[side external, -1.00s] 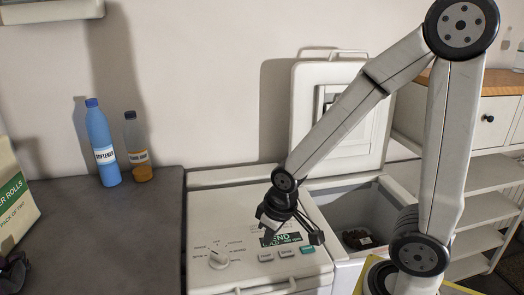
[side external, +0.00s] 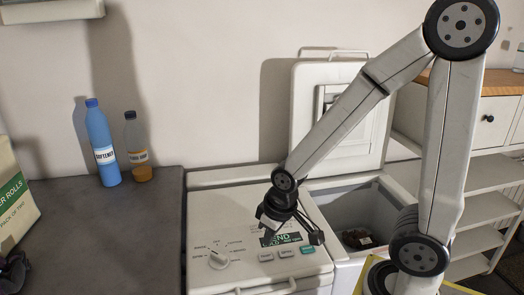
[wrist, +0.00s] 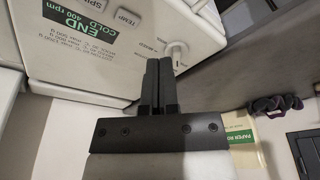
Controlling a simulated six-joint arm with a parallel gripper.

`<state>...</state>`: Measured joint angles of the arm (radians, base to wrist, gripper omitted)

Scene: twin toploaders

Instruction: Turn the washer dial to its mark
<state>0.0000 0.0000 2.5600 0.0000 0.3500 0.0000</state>
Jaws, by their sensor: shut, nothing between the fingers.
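The washer dial (side external: 218,260) is a round pale knob on the washer's control panel (side external: 232,278), with printed labels around it. In the wrist view the dial (wrist: 176,52) shows just right of my fingertips. My gripper (wrist: 158,68) is shut and empty, its dark fingers side by side. In the side view it hangs above the panel, up and to the right of the dial, and hides part of the display (side external: 283,239). I cannot tell which label is the mark. In the wrist view the fingers look apart from the dial, though depth is hard to judge.
Several buttons (side external: 286,254) sit below the display. A second top-loader with a raised lid (side external: 311,100) stands open at right. A dark counter (side external: 110,235) lies at left with a blue softener bottle (side external: 106,160), a grey-and-orange bottle (side external: 139,150) and a paper-roll pack (side external: 14,198).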

